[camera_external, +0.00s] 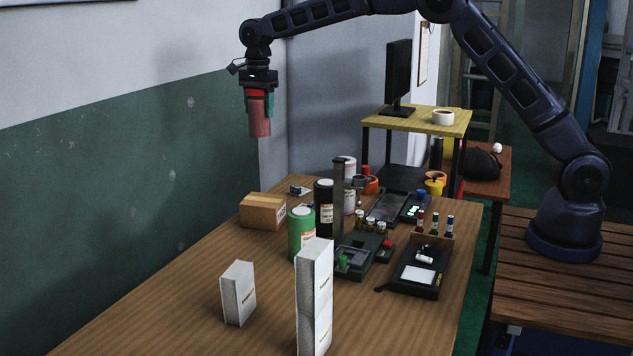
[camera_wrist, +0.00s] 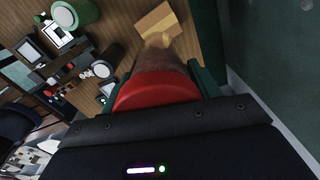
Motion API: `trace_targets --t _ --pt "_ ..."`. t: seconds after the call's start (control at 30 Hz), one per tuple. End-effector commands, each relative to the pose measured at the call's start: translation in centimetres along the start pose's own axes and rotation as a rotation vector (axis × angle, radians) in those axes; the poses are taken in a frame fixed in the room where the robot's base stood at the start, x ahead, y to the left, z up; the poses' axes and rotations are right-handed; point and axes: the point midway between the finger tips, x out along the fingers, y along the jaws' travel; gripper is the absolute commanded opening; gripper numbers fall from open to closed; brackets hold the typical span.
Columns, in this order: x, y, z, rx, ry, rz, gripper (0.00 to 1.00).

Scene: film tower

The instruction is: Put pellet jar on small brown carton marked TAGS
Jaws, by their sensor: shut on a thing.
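The pellet jar (camera_external: 259,117), reddish-brown with a red lid, is held upright in my gripper (camera_external: 258,103), well above the table. In the wrist view its red lid (camera_wrist: 158,90) fills the middle, between the green fingers of my gripper (camera_wrist: 160,85). The small brown carton (camera_external: 263,212) sits at the far left of the table, below the jar. In the wrist view the carton (camera_wrist: 155,22) shows beyond the jar, partly covered by it. I cannot read its marking.
A green canister (camera_external: 301,233) and a black one (camera_external: 323,207) stand right of the carton. White boxes (camera_external: 238,292) and (camera_external: 314,297) stand at the front. Trays and small bottles crowd the right. The green wall (camera_external: 150,170) runs along the left.

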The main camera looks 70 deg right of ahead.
Motion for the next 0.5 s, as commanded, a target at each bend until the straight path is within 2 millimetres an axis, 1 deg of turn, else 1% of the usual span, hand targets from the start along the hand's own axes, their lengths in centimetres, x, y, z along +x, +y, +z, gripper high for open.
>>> trace_targets --t 0.17,0.5 --pt "2.8 0.0 -0.1 0.001 0.0 0.003 0.3" --pt "10.3 0.1 -0.1 0.001 0.0 0.003 0.3"
